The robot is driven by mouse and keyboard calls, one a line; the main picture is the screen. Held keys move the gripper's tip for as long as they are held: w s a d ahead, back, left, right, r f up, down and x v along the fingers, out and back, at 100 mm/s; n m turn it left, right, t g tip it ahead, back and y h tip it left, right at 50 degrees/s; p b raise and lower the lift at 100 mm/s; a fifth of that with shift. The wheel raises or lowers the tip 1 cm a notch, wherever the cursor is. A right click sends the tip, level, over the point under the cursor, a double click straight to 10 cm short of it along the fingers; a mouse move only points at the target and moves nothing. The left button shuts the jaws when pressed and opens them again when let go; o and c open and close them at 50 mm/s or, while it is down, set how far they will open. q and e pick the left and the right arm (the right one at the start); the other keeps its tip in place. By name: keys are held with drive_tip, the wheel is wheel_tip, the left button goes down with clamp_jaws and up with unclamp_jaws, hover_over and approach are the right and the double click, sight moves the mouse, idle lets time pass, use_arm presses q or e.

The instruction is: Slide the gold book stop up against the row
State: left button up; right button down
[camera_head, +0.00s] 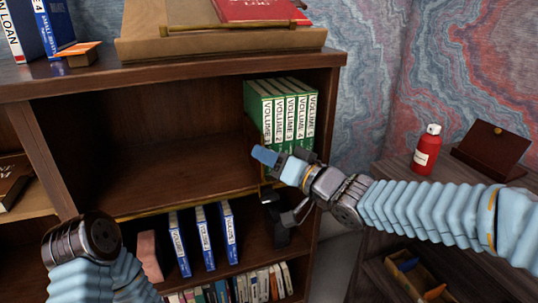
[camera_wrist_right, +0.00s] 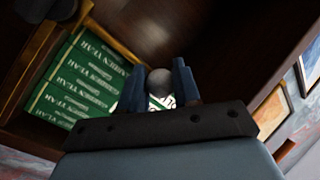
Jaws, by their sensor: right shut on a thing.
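The row is several green volumes (camera_head: 283,110) standing upright at the right end of the upper shelf. They also show at the left of the right wrist view (camera_wrist_right: 78,82). The gold book stop (camera_wrist_right: 113,42) shows there as a gold frame along the books' side; any small gap to the row is hard to judge. My right gripper (camera_head: 272,160) is at the shelf front, before the row's left end. Its blue fingers are closed around a grey round knob (camera_wrist_right: 160,78) that appears to belong to the stop.
The upper shelf (camera_head: 165,160) is bare left of the row. Blue books (camera_head: 204,237) stand on the shelf below. A red bottle (camera_head: 426,150) and a brown box (camera_head: 490,150) are on the side surface at right. The cabinet's right side wall (camera_head: 326,120) bounds the row.

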drive_tip(key=shift+w+d, duration=0.15)
drive_tip(key=shift+d, duration=0.2)
drive_tip(key=c, duration=0.8)
unclamp_jaws()
drive_tip(key=shift+c, duration=0.2)
drive_tip(key=p+v, duration=0.1)
drive_tip(key=v, duration=1.2)
drive_tip(key=shift+s+d, duration=0.2)
drive_tip(key=shift+s, duration=0.15)
